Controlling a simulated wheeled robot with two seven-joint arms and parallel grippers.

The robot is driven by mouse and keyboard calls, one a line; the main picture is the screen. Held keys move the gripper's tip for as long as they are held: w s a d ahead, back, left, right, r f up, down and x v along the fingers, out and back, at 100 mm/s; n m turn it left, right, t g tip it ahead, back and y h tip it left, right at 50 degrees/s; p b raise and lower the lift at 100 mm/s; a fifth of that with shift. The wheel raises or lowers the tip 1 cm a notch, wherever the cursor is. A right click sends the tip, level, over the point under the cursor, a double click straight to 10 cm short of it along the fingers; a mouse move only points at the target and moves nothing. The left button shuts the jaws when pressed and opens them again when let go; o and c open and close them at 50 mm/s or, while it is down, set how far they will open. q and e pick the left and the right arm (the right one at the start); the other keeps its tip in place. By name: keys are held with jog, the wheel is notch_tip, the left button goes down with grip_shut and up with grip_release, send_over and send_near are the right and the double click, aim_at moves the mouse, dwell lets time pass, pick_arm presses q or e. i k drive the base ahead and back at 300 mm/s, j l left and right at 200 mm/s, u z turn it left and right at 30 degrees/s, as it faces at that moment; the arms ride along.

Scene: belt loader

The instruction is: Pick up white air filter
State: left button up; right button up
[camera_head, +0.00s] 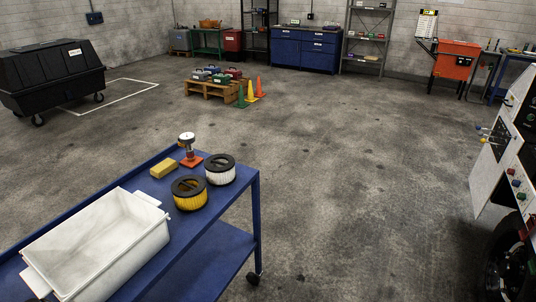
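The white air filter (221,174) is a short ribbed white cylinder with a black top. It stands upright near the right end of the blue cart's top (225,206). A similar yellow air filter (190,197) with a black top stands just in front and to the left of it. Neither gripper shows in the head view.
A white bin (105,246), a yellow sponge-like block (163,169) and a metal part on a red base (190,162) share the cart top. A vehicle with an open panel (497,165) stands at right. Floor between is clear; cones (250,90) and a pallet (209,88) stand farther back.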

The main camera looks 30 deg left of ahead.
aim_at(220, 169)
jog(key=i+u, duration=0.1)
jog(key=i, duration=0.45)
jog(key=i+l+u, duration=0.1)
jog(key=i, duration=0.45)
jog(key=i+l+u, duration=0.1)
jog(key=i, duration=0.45)
jog(key=i+u, duration=0.25)
jog(key=u, duration=0.2)
jog(key=i+l+u, duration=0.15)
jog(key=u, duration=0.35)
jog(key=i+l+u, duration=0.25)
jog(key=u, duration=0.2)
jog(key=i+l+u, duration=0.2)
jog(key=u, duration=0.3)
jog(key=l, duration=0.1)
